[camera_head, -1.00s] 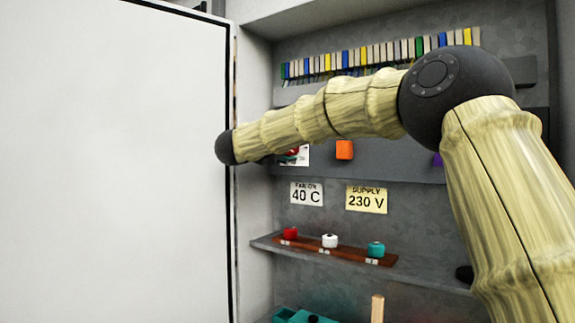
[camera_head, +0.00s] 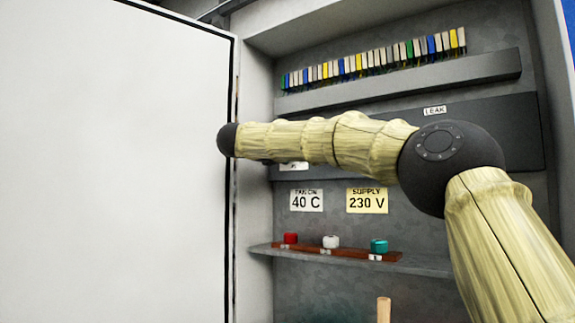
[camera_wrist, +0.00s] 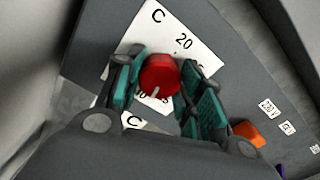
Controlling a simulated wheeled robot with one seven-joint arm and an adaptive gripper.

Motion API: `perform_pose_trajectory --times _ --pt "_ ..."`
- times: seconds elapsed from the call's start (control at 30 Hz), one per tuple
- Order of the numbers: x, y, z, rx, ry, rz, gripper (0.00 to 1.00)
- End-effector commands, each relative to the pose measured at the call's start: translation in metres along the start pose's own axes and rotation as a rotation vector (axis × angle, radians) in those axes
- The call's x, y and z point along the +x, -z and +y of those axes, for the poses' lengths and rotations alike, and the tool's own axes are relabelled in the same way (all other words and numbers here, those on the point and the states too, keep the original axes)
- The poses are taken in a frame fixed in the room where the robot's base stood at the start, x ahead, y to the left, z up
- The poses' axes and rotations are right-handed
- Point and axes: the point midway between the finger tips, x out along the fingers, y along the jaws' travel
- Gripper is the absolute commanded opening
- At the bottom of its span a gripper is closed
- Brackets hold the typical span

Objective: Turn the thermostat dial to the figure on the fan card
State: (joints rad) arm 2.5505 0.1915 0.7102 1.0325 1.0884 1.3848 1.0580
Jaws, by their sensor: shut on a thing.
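The thermostat dial (camera_wrist: 160,72) is a red round knob in the wrist view. It sits on a white scale plate (camera_wrist: 187,38) marked C and 20; the other figures are partly hidden by the knob and fingers. A pale pointer mark shows on the knob's lower side in the picture. My gripper (camera_wrist: 160,82) has its teal-padded fingers on either side of the knob and is shut on it. In the head view my arm hides the dial. The fan card (camera_head: 306,201) is white and reads FAN ON 40 C.
A yellow card (camera_head: 367,200) reads SUPPLY 230 V. Below, a shelf (camera_head: 430,264) bears red, white (camera_head: 331,241) and teal (camera_head: 379,246) knobs on a brown strip. An orange block (camera_wrist: 248,133) is right of my gripper. The white cabinet door (camera_head: 110,160) stands at left.

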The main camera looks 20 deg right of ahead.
Motion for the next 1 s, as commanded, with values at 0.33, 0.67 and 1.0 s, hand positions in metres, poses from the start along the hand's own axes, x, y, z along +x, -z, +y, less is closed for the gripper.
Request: perform_pose_trajectory --times 0.33,0.67,1.0 --pt "0.0003 0.0028 0.0014 0.168 0.000 0.001 0.14" --pt "0.0002 0.0007 0.0005 0.209 0.000 0.001 0.14" --pt "0.0001 0.0002 0.0002 0.209 0.000 0.000 0.47"
